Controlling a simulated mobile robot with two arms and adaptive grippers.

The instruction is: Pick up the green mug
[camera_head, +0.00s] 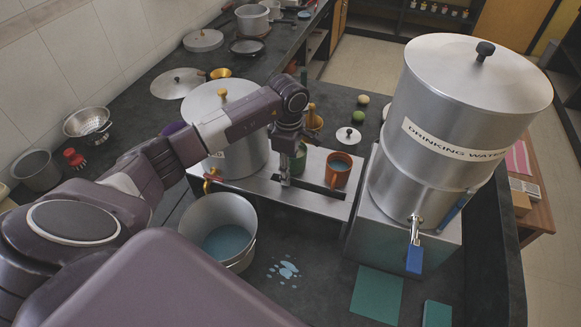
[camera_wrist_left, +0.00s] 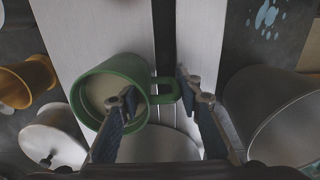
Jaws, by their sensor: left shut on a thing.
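The green mug (camera_head: 299,161) stands upright on a steel platform with a dark slot, partly hidden behind my left gripper (camera_head: 287,178). In the left wrist view the green mug (camera_wrist_left: 108,72) shows its round opening with pale contents, and its handle points right. My left gripper (camera_wrist_left: 157,88) is shut on the mug, one fingertip at the rim and the other beyond the handle side. Whether the mug's base touches the platform cannot be told. My right gripper is not in view.
An orange mug (camera_head: 338,170) stands close to the right on the steel platform (camera_head: 318,193). A large drinking-water canister (camera_head: 450,110) rises further right, and a steel canister (camera_head: 232,135) stands left. An open pot (camera_head: 222,232) with bluish liquid is in front. Spilled drops (camera_head: 285,270) lie on the counter.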

